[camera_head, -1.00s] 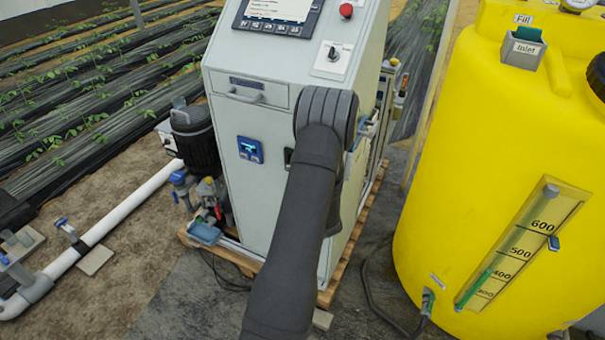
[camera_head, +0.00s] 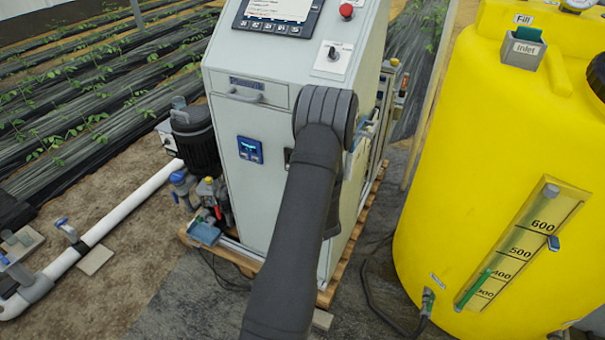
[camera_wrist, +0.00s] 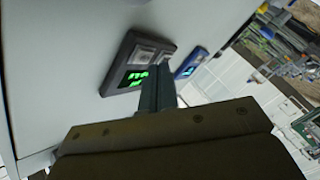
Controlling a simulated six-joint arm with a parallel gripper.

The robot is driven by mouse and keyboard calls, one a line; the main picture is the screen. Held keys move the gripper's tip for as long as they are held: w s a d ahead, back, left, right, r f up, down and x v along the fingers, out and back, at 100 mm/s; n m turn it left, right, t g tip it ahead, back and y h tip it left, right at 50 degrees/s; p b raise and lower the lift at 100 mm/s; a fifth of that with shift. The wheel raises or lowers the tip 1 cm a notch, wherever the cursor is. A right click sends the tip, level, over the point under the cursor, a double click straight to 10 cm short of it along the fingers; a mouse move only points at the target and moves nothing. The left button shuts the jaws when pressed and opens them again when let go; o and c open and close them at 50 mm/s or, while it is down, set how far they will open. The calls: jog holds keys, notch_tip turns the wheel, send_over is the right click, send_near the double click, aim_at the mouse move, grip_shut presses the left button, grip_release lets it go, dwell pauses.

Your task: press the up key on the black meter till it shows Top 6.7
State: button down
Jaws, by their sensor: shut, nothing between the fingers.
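The black meter (camera_wrist: 128,52) shows in the wrist view, mounted on the pale cabinet face. It has a lit green display (camera_wrist: 136,77), partly covered by my gripper, and the digits are too blurred to read. Grey keys or panels show above the display, but their labels cannot be made out. My gripper (camera_wrist: 157,72) is shut and empty, its fingertips at the right part of the meter. I cannot tell whether they touch a key. In the head view my arm hides the black meter and the gripper.
A blue meter (camera_head: 249,149) sits on the cabinet (camera_head: 262,200), left of my arm; it also shows in the wrist view (camera_wrist: 190,62). Above are a drawer handle (camera_head: 245,97), a rotary switch (camera_head: 333,54) and a red button (camera_head: 346,10). A yellow tank (camera_head: 470,130) stands at right.

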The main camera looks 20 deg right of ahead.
jog(key=shift+s+a, duration=0.1)
jog(key=shift+s+a, duration=1.75)
dwell(2.2)
jog(key=s+a, duration=0.2)
jog(key=shift+s+a, duration=0.35)
jog(key=w+d, duration=0.6)
dwell(0.5)
jog(key=shift+w+d, duration=0.15)
dwell(1.8)
jog(key=shift+w+d, duration=0.25)
